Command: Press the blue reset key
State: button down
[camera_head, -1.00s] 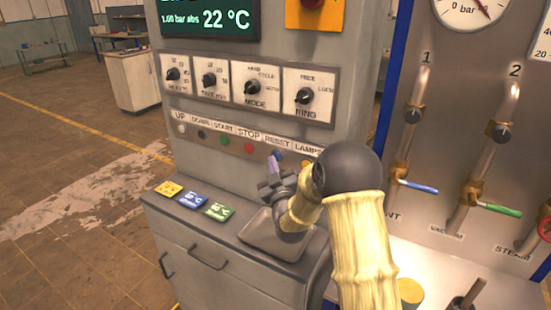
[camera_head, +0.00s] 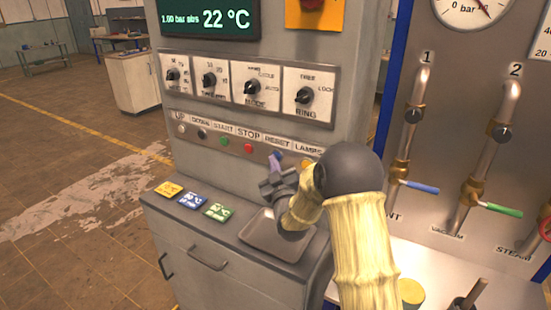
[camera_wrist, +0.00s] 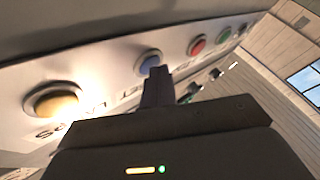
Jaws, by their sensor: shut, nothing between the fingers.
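The blue reset key (camera_wrist: 149,58) is a round button in a metal ring on the grey panel, under the RESET label. In the wrist view its lower part is hidden behind the fingers of my gripper (camera_wrist: 158,72). My gripper is shut and empty, with its fingertips pointing at the key. In the head view my gripper (camera_head: 275,160) reaches up to the key row and largely covers the blue key. The tips are at or very close to the key; I cannot tell whether they touch it.
The red stop key (camera_wrist: 197,44) and green start key (camera_wrist: 223,36) are on one side of the blue key, the yellow lamps key (camera_wrist: 56,100) on the other. A grey tray (camera_head: 262,240) and coloured cards (camera_head: 217,211) lie on the ledge below. Rotary knobs (camera_head: 251,88) are above.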

dwell(0.4)
jog(key=shift+s+a+b, duration=0.45)
jog(key=shift+s+b, duration=0.15)
jog(key=shift+s, duration=0.05)
jog(key=s+a, duration=0.1)
jog(key=s+a+b, duration=0.1)
jog(key=s+b, duration=0.1)
jog(key=s, duration=0.1)
jog(key=shift+s+a, duration=0.1)
jog(key=shift+a, duration=0.3)
dwell(0.6)
